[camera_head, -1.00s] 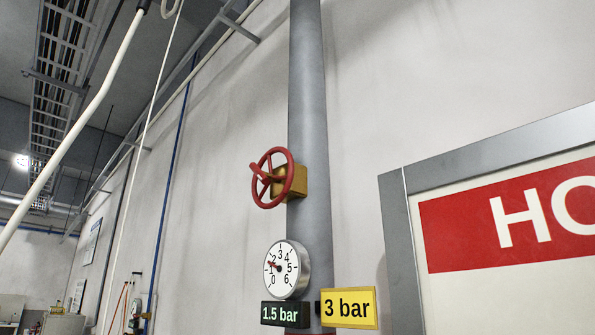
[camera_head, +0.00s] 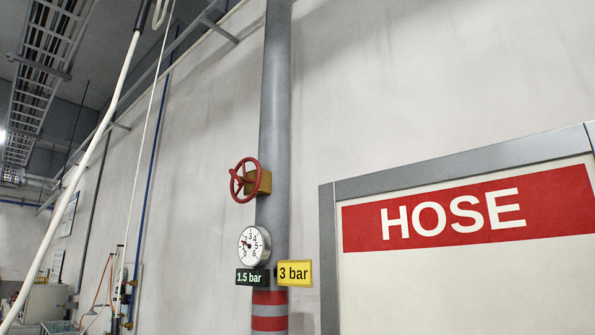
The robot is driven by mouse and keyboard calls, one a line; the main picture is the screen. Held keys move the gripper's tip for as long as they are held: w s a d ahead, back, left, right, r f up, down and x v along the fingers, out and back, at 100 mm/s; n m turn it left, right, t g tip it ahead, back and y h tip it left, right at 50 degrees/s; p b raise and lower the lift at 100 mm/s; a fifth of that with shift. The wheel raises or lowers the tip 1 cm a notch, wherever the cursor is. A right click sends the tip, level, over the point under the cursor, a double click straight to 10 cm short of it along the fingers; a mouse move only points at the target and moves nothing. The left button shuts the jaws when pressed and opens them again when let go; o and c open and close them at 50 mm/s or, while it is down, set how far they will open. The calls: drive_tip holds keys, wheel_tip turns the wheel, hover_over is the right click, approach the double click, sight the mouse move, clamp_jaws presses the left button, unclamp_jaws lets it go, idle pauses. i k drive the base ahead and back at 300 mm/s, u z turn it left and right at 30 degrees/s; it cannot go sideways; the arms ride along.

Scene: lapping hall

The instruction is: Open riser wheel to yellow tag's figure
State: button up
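The red riser wheel (camera_head: 249,180) sits on a brass-coloured valve body (camera_head: 259,184) on the grey vertical riser pipe (camera_head: 274,110). Below it a round white gauge (camera_head: 254,246) has its needle pointing left, near the low figures; its exact reading is too small to tell. Under the gauge a dark tag (camera_head: 251,278) reads 1.5 bar. To its right a yellow tag (camera_head: 294,273) reads 3 bar. My gripper is not in view, and nothing touches the wheel.
A grey-framed cabinet with a red HOSE sign (camera_head: 465,214) stands right of the pipe. A white slanting pole or pipe (camera_head: 72,185) crosses the left side. A pale cabinet (camera_head: 44,304) and wall hoses (camera_head: 104,285) show at lower left.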

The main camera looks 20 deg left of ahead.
sight(240, 180)
drive_tip(key=u, duration=0.4)
drive_tip(key=i, duration=0.3)
drive_tip(key=u, duration=0.4)
